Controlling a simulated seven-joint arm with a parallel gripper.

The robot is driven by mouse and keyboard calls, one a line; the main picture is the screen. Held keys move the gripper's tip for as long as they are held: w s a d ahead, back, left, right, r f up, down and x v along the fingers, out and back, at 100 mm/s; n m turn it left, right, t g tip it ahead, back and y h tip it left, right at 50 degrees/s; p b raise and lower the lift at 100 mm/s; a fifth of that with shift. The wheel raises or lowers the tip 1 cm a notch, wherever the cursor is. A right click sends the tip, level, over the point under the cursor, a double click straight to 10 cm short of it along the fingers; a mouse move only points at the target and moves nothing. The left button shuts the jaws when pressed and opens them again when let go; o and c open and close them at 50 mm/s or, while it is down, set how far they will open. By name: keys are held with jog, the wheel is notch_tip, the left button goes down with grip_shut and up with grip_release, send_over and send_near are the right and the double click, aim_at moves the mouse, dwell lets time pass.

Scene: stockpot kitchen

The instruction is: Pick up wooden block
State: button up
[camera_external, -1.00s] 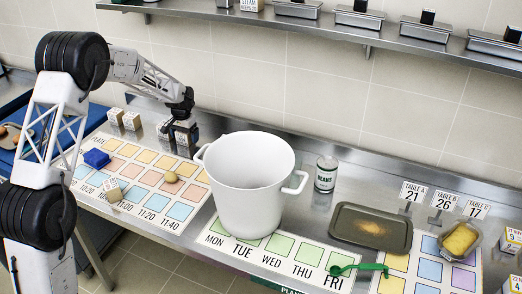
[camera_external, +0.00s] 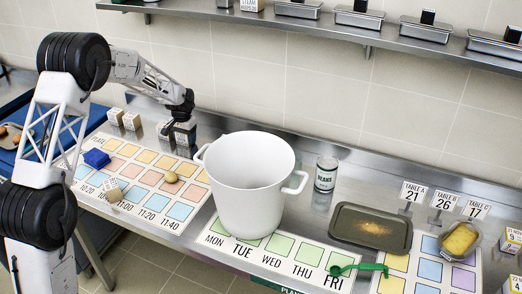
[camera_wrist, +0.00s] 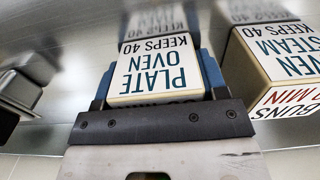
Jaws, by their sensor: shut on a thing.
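A pale wooden block (camera_wrist: 155,72) lettered "PLATE OVEN KEEPS 40" sits between the blue fingers of my gripper (camera_wrist: 158,85) in the wrist view. The fingers are shut on its two sides. In the external view my gripper (camera_external: 181,122) points down at the back of the counter, left of the pot, with the block (camera_external: 186,137) at its tip. Whether the block touches the counter is hard to tell.
Another lettered block (camera_wrist: 275,60) stands close by on the right in the wrist view. Two blocks (camera_external: 131,121) stand farther left. A large white pot (camera_external: 246,190) is right of my gripper. A blue block (camera_external: 96,158), a lettered cube (camera_external: 113,190) and a potato-like item (camera_external: 171,177) lie on the chart.

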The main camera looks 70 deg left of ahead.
jog(key=shift+c, duration=0.8)
jog(key=shift+r, duration=0.15)
jog(key=shift+r, duration=1.45)
jog(key=shift+s+d+r, duration=0.1)
jog(key=shift+d+r, duration=0.05)
jog(key=shift+r, duration=0.1)
jog(key=s+d, duration=0.3)
jog(key=d, duration=0.1)
jog(key=s+d+r, duration=0.1)
jog(key=s+d, duration=0.2)
jog(key=d, duration=0.1)
jog(key=s+d, duration=0.3)
jog(key=d, duration=0.1)
jog(key=shift+d+r, duration=0.2)
jog(key=shift+d, duration=0.2)
